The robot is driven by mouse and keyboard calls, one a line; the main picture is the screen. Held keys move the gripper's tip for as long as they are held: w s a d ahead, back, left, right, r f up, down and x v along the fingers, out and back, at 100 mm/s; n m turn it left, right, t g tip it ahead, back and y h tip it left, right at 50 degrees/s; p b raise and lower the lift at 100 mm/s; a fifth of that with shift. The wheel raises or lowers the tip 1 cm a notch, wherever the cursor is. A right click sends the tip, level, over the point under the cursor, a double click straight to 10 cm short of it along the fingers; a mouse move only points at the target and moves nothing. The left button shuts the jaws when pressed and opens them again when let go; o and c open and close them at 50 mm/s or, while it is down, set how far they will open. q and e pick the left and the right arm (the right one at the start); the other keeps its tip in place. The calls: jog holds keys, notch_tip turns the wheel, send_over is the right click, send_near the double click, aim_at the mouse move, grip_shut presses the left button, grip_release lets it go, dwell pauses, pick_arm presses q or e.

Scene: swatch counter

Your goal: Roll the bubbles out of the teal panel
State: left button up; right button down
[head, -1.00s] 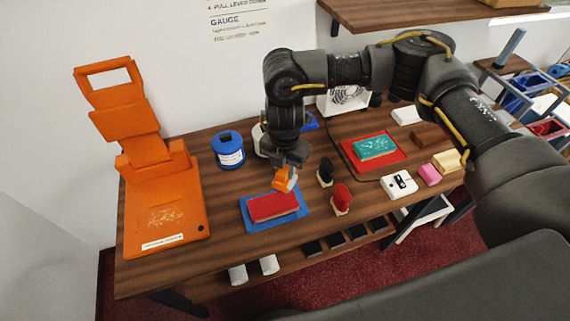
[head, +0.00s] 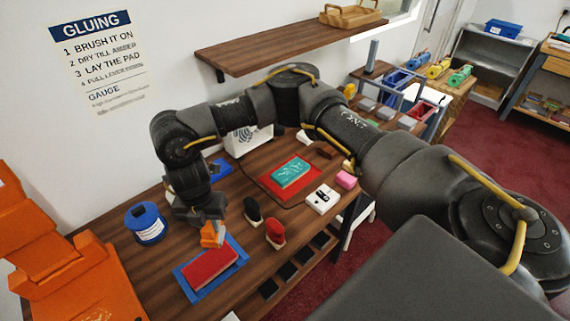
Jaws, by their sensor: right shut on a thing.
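The teal panel (head: 291,173) lies flat on a red mat (head: 268,186) at the middle of the wooden table, with pale squiggly marks on its top. My right gripper (head: 207,220) points down at the left, shut on a small orange tool (head: 211,236). The tool's lower end is near the far edge of a red panel (head: 209,267); I cannot tell whether it touches. The gripper is apart from the teal panel, to its left and nearer. My left gripper is out of view.
The red panel lies on a blue mat (head: 183,279). Black (head: 252,209) and red (head: 275,231) handled tools stand between the mats. A blue tub (head: 146,223) and a large orange press (head: 62,262) are left. A white box (head: 322,198) and pink block (head: 346,180) sit right of the teal panel.

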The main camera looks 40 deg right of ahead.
jog(key=shift+w+d+m+b, duration=0.15)
jog(key=shift+d+m+b, duration=0.2)
jog(key=shift+m, duration=0.45)
jog(key=d+r+m+b, duration=0.2)
jog(key=d+m, duration=0.3)
jog(key=m, duration=0.8)
jog(key=s+d+r+m+b, duration=0.1)
jog(key=d+m+b, duration=0.3)
jog(key=m, duration=0.9)
jog(key=shift+s+d+r, duration=0.3)
jog(key=shift+d+r, duration=0.3)
jog(key=shift+r, duration=0.25)
